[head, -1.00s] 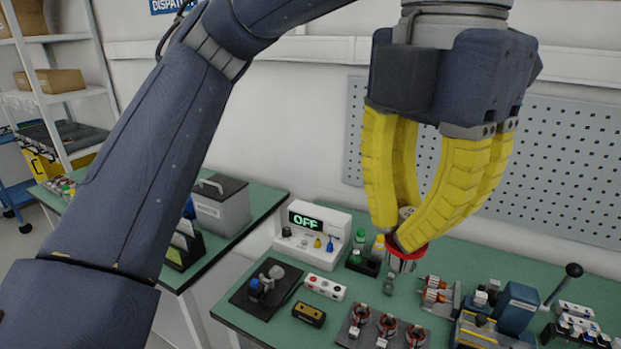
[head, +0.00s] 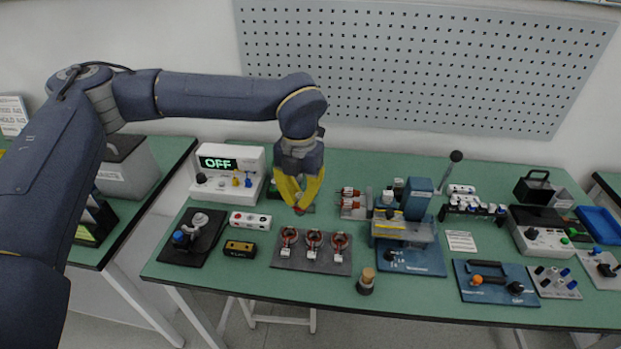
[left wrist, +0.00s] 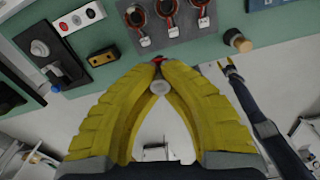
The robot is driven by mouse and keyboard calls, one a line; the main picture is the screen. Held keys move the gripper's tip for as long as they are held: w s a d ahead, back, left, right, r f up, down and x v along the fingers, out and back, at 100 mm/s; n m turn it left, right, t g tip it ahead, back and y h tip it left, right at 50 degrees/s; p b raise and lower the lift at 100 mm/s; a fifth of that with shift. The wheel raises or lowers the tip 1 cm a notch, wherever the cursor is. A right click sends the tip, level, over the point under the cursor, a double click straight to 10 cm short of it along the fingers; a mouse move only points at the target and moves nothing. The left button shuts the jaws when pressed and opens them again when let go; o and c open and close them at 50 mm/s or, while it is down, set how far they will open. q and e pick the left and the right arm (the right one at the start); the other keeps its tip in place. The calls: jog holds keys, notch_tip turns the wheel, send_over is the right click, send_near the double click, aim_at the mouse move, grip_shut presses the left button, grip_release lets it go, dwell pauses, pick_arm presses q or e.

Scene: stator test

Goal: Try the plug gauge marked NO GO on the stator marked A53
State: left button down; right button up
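My left gripper (head: 299,206) is shut on a plug gauge with a red ring (head: 300,210), held above the table left of its middle. In the left wrist view the gauge's round grey end (left wrist: 158,88) shows between the yellow fingers; its marking cannot be read. Three copper-wound stators, left (head: 289,238), middle (head: 314,240) and right (head: 339,242), stand on a dark grey mat (head: 290,262) in front of the gripper. Each has a white tag, too small to read, so I cannot tell which is A53. My right gripper (left wrist: 229,68) appears small in the left wrist view; its opening is unclear.
A tester reading OFF (head: 228,172) stands at the back left. A red-and-white block (head: 250,220) and a yellow-black block (head: 240,249) lie left of the mat. A tan-topped round piece (head: 366,280) stands at its right front. A blue fixture (head: 412,255) is farther right.

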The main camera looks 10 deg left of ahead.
pick_arm(q)
jog(key=shift+w+a+f, duration=0.75)
jog(key=shift+f, duration=1.4)
jog(key=shift+w+a+f, duration=0.7)
jog(key=shift+a+f, duration=0.05)
jog(key=shift+f, duration=1.45)
jog(key=shift+w+a+f, duration=0.75)
jog(key=shift+f, duration=1.4)
jog(key=shift+f, duration=0.7)
jog(key=shift+w+r, duration=0.1)
jog(key=shift+r, duration=0.75)
jog(key=shift+r, duration=2.4)
jog(key=shift+d, duration=0.1)
